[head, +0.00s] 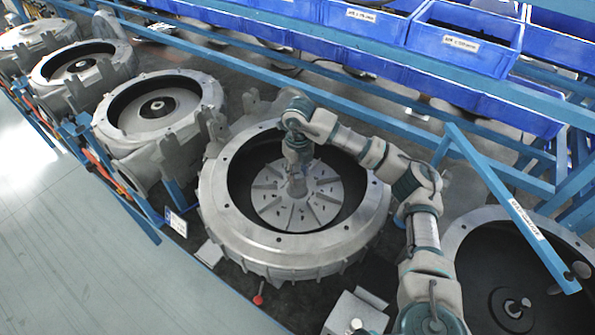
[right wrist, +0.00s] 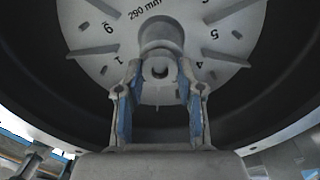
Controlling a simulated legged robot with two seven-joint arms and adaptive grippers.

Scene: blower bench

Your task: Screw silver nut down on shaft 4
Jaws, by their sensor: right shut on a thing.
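My right gripper (head: 297,182) points down at the centre of the bladed disc (head: 325,205) inside the large grey housing (head: 280,248). In the right wrist view its two blue-padded fingers (right wrist: 160,72) stand on either side of the grey hub and shaft end (right wrist: 161,42). They are shut on a small grey piece at the shaft, taken as the silver nut; its outline merges with the hub, so how far down it sits cannot be told. My left gripper is in neither view.
Similar housings stand in a row to the left (head: 160,105), and another (head: 480,222) is at the right. Blue bins (head: 465,45) and a blue rail (head: 350,105) run behind. A blue post (head: 510,205) stands right of my arm. Clear floor (head: 90,250) lies at the front left.

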